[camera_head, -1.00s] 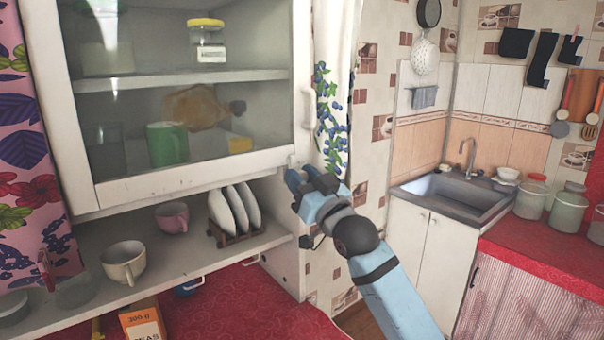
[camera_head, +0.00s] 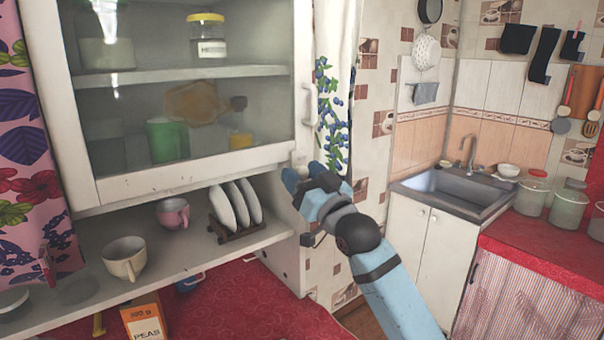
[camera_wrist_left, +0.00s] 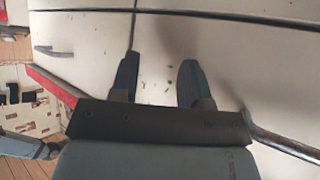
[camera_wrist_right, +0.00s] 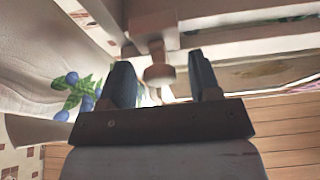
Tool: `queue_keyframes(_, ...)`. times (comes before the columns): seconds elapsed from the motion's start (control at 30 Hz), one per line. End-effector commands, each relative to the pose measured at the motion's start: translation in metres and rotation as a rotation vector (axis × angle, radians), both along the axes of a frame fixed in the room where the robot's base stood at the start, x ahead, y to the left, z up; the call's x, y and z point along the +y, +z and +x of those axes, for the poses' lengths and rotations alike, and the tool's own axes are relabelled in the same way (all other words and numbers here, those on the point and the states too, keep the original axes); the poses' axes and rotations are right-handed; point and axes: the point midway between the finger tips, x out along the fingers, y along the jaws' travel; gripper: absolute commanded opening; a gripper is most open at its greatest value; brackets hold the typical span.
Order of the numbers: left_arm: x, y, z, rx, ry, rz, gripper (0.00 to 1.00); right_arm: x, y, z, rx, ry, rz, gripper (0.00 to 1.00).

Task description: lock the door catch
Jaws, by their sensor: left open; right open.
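The glazed cabinet door (camera_head: 150,187) looks closed, with a white handle (camera_head: 309,107) on its right side. The small white door catch (camera_head: 298,158) is at the door's lower right corner, just above my right gripper (camera_head: 302,173). In the right wrist view the catch's round knob (camera_wrist_right: 158,76) lies between the two open fingers of my right gripper (camera_wrist_right: 165,82). I cannot tell whether a finger touches it, or how far the catch is turned. My left gripper (camera_wrist_left: 157,75) is open and empty before pale cupboard fronts (camera_wrist_left: 225,60); it is outside the head view.
Below the door, an open shelf (camera_head: 190,258) holds cups (camera_head: 124,260) and a plate rack (camera_head: 235,232). A flowered curtain (camera_head: 335,85) hangs just right of the door. A red counter (camera_head: 250,310) lies below; a sink (camera_head: 455,190) stands at the right.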

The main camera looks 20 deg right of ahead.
Motion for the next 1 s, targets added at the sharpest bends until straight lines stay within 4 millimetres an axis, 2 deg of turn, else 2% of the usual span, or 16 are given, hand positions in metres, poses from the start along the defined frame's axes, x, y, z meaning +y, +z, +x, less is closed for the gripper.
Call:
queue_keyframes(0.17,0.0,-0.008,0.0,0.0,0.0,0.0,0.43,-0.009,-0.015,-0.026,0.002,0.0,-0.002,0.57)
queue_keyframes(0.4,0.0,-0.017,0.0,0.001,0.001,-0.001,0.43,-0.026,-0.036,-0.075,0.001,0.0,-0.001,0.57)
queue_keyframes(0.6,0.0,-0.019,0.001,0.004,0.002,-0.005,0.43,-0.037,-0.047,-0.103,0.001,0.0,0.0,0.57)
queue_keyframes(0.77,0.0,-0.016,0.002,-0.002,0.004,-0.009,0.43,-0.041,-0.05,-0.114,-0.001,0.0,0.001,0.57)
queue_keyframes(1.0,-0.001,-0.017,0.002,0.002,0.005,-0.01,0.43,-0.041,-0.051,-0.115,-0.001,0.0,0.0,0.57)
